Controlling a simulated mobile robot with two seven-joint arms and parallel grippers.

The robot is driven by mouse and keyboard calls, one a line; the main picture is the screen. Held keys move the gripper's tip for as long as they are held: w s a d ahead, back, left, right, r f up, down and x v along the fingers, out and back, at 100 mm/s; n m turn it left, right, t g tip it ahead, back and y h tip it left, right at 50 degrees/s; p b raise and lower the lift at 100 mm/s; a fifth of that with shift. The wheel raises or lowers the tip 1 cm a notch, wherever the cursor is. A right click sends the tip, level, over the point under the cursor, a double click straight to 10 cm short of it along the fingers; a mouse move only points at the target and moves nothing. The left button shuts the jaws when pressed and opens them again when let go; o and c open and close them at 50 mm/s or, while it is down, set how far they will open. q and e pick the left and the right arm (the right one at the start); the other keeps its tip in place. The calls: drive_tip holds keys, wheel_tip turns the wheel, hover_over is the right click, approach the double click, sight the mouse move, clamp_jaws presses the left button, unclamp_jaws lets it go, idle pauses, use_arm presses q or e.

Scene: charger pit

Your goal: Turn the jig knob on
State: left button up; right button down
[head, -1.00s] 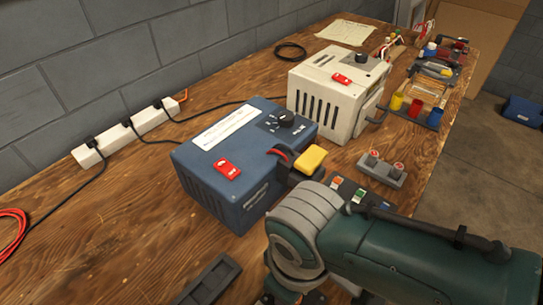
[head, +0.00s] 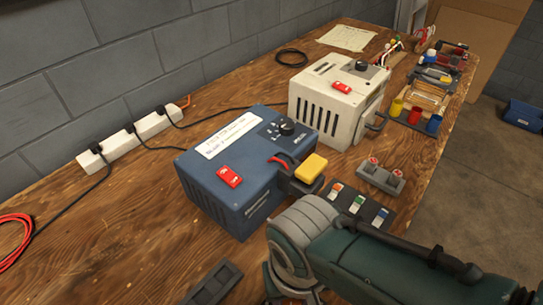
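A blue box (head: 205,205) stands on the bench with a black round knob (head: 287,127) on a dark dial plate on its top. A white box (head: 315,112) behind it has a black knob (head: 361,65) too. I cannot read the labels, so I cannot tell which one is the jig. Each box has a red switch on top, one on the blue box (head: 229,176) and one on the white box (head: 341,87). My teal and grey arm comes in from the lower right, in front of the blue box and apart from both knobs. Neither gripper shows.
A yellow block (head: 311,166) sits on a dark bracket at the blue box's right side. A plate with coloured buttons (head: 360,205) and a grey two-button block (head: 380,176) lie to its right. A power strip (head: 130,137) runs along the wall. The bench's left front is mostly clear.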

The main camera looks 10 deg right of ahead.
sight(291, 301)
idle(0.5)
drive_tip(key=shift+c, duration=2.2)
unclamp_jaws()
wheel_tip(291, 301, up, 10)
drive_tip(key=p, duration=0.6)
drive_tip(key=shift+p, duration=0.4)
